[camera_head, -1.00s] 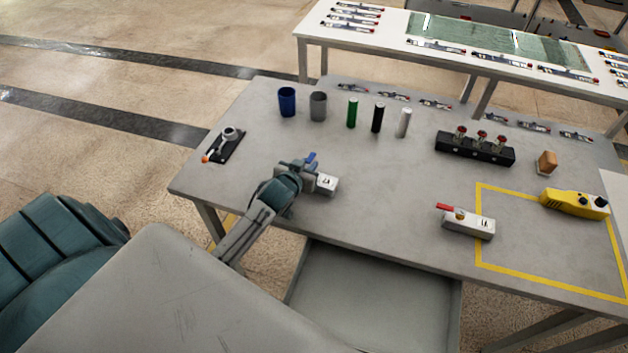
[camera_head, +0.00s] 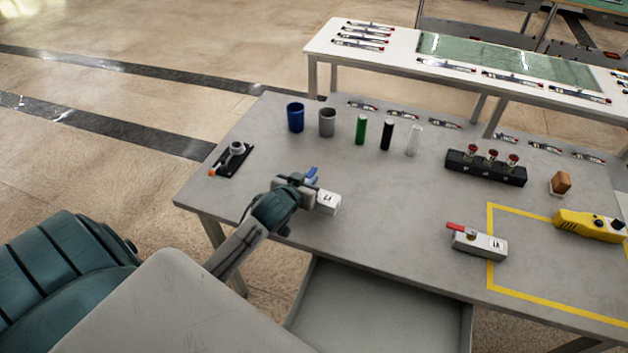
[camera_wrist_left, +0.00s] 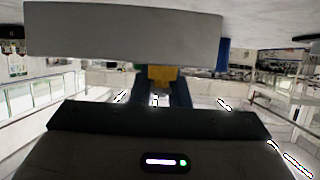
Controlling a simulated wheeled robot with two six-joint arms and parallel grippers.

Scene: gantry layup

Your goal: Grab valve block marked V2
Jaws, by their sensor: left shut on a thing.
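A light grey valve block (camera_head: 328,203) with a blue handle (camera_head: 311,175) is at the near left part of the grey table. Its label is too small to read surely. My left gripper (camera_head: 309,194) is shut on this block and covers its left part. In the left wrist view the block's grey side (camera_wrist_left: 125,38) fills the top, with a brass-coloured part (camera_wrist_left: 161,77) and blue below it. I cannot tell whether the block touches the table. A second valve block (camera_head: 480,243) with a red handle lies farther right. My right gripper is not in view.
On the table (camera_head: 390,215) stand a blue cup (camera_head: 296,118), a grey cup (camera_head: 327,122), several cylinders, a black valve manifold (camera_head: 486,167) and a yellow device (camera_head: 588,226). A black fixture (camera_head: 233,158) lies left. An open drawer (camera_head: 380,305) juts out in front. The table's middle is clear.

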